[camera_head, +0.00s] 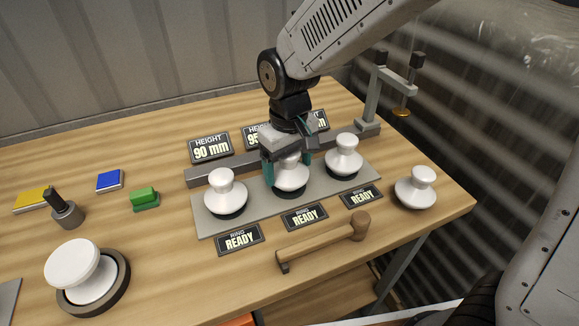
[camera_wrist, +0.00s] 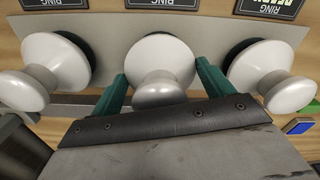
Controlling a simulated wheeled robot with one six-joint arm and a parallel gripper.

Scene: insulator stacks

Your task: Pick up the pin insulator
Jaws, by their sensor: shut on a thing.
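Three white insulators stand in a row on a grey plate (camera_head: 215,224). My gripper (camera_head: 287,172) is over the middle insulator (camera_head: 293,179), its green fingers on either side and shut on it. In the wrist view my gripper (camera_wrist: 163,85) has this insulator (camera_wrist: 160,65) between its fingers. The left insulator (camera_head: 226,192) and right insulator (camera_head: 343,157) stand apart from the fingers. A fourth white insulator (camera_head: 415,187) stands on the bare table at the right. I cannot tell whether the held one is clear of its dark ring.
A mallet (camera_head: 325,240) and "RING READY" signs (camera_head: 238,240) lie in front of the plate. Behind it are a grey bar (camera_head: 220,171) and height signs (camera_head: 210,147). A larger white insulator (camera_head: 80,268) sits at front left. A gauge stand (camera_head: 388,90) rises at back right.

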